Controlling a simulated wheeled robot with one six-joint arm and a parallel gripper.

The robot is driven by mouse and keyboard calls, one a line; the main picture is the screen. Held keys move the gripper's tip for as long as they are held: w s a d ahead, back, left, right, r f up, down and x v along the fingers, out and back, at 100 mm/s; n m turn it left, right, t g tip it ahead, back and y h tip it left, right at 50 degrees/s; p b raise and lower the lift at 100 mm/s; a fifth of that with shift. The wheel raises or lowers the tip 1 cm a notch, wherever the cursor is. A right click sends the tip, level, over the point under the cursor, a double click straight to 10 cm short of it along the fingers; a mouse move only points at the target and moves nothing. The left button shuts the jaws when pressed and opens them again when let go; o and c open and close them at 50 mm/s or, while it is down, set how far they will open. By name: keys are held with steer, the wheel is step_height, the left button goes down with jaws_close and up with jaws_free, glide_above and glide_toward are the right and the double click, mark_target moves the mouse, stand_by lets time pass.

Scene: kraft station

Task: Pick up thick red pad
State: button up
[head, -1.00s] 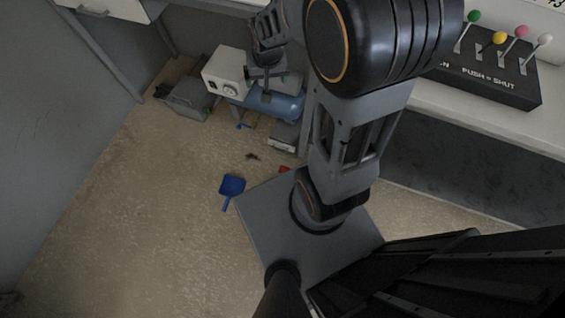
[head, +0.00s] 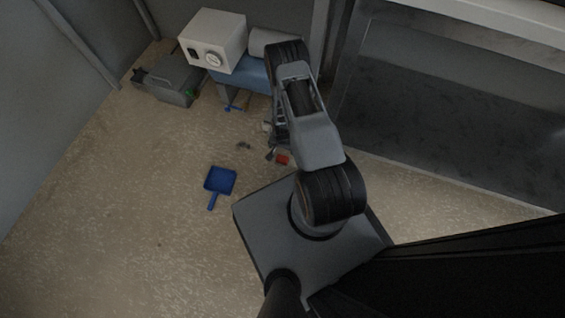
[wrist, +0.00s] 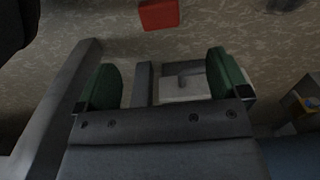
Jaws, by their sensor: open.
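The thick red pad (head: 282,159) lies on the floor near my base, just right of my gripper in the head view. In the wrist view the red pad (wrist: 159,14) is at the top edge, partly cut off, beyond the fingertips. My gripper (wrist: 162,75) is open, with its two green-padded fingers apart and no pad between them. In the head view my gripper (head: 270,152) is low near the floor and partly hidden by my arm.
A blue dustpan (head: 220,181) lies on the floor to the left. A white box (head: 213,41) sits on a blue unit, with a grey case (head: 172,79) beside it. A grey-white object (wrist: 185,84) lies behind the fingers.

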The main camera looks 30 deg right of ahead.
mark_target(282, 158)
step_height(282, 158, down, 8)
steer(key=b, duration=0.3)
steer(key=shift+r, duration=0.2)
step_height(282, 158, down, 5)
steer(key=b, duration=0.3)
steer(key=shift+f, duration=0.15)
steer(key=c, duration=1.1)
steer(key=shift+r, duration=0.2)
